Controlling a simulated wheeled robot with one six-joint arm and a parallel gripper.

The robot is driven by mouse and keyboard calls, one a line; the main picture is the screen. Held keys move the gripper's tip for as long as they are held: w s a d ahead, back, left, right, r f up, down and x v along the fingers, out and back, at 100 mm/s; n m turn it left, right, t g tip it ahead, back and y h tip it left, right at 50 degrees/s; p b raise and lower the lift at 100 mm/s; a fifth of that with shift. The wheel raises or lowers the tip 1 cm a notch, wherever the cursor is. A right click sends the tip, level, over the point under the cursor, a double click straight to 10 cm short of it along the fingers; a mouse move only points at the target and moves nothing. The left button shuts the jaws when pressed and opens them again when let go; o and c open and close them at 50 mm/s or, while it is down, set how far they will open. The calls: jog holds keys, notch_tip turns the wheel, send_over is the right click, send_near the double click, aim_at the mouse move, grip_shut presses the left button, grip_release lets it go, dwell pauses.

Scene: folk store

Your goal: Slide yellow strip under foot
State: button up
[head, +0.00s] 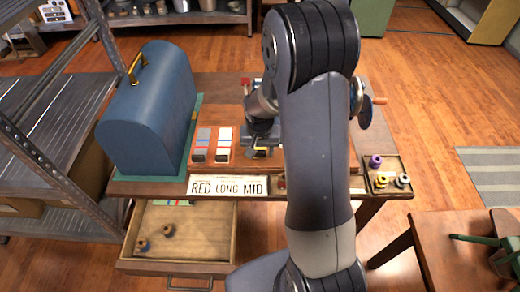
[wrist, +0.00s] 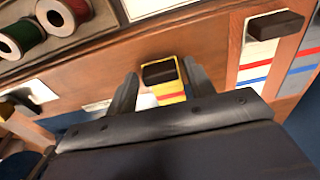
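A yellow strip (wrist: 172,89) with a red band and a dark block on its end shows in the wrist view. My gripper (wrist: 161,86) is open, with one finger on each side of the strip. A gap shows at the left finger; the right finger is close to the strip's edge, and I cannot tell if it touches. In the head view my gripper (head: 262,138) is low over the table, partly hidden by my arm. The sewing machine is mostly hidden behind my arm; its handwheel (head: 364,103) shows at the right. The foot is not visible.
Strips with dark blocks (head: 223,142) lie left of my gripper on a wooden board. A blue case (head: 150,108) stands at the left. A sign (head: 228,187) reads RED LONG MID. A spool tray (head: 370,170) sits at the right corner. The drawer (head: 205,240) is open in front.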

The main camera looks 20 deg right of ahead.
jog(key=shift+o, duration=0.9)
notch_tip(320, 180, up, 11)
jog(key=s, duration=0.1)
jog(key=shift+s+a, duration=0.15)
jog(key=shift+a, duration=0.05)
jog(key=shift+f, duration=0.15)
jog(key=f, duration=0.7)
jog(key=w+f, duration=0.1)
jog(key=f, duration=0.3)
jog(key=shift+w+d, duration=0.1)
jog(key=shift+d, duration=0.1)
jog(key=shift+r, duration=0.3)
